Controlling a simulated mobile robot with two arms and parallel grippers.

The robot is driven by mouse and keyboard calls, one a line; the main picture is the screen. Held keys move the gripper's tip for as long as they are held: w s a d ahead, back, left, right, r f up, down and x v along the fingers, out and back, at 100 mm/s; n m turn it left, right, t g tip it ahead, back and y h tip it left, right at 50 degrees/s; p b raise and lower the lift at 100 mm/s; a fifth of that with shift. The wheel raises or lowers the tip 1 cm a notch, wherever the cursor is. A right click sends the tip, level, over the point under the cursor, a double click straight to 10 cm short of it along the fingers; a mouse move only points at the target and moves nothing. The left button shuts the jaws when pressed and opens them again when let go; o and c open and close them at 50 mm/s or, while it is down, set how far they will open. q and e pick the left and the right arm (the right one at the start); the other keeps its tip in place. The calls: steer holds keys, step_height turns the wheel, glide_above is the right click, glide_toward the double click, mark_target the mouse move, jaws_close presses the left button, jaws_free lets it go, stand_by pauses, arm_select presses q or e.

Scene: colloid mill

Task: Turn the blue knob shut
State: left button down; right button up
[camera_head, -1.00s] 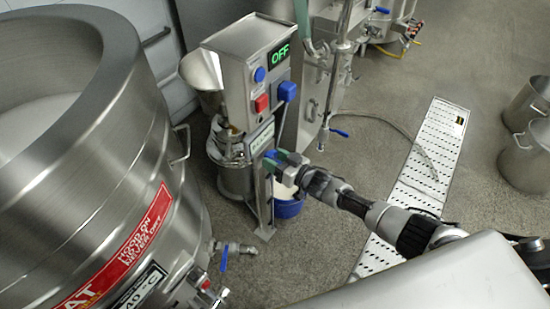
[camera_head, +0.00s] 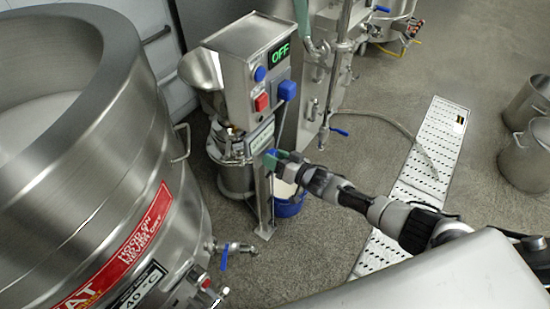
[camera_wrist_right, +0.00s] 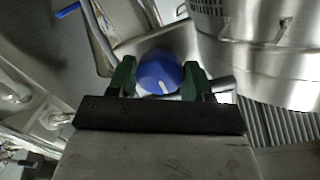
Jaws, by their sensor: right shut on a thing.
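The blue knob (camera_wrist_right: 160,74) is round with a white mark near its lower edge in the right wrist view. In the head view the knob (camera_head: 271,157) sits low on the front of the steel mill (camera_head: 238,62), mostly hidden by my gripper. My right gripper (camera_wrist_right: 157,80) has green fingers on either side of the knob and is shut on it. In the head view my right gripper (camera_head: 279,161) reaches in from the right. My left gripper is in neither view.
A large steel vat (camera_head: 100,150) stands at the left, with a blue-handled valve (camera_head: 226,254) low on its side. A blue bucket (camera_head: 290,205) stands under the mill. A floor drain grate (camera_head: 425,170) and steel pots (camera_head: 528,155) are to the right. The display reads OFF.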

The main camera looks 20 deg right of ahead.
steer(key=o, duration=0.9)
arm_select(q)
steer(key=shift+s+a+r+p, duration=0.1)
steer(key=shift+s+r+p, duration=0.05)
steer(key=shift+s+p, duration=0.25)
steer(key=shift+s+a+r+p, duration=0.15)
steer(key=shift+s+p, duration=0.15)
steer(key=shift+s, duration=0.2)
arm_select(e)
steer(key=v, duration=1.1)
steer(key=shift+f, duration=0.15)
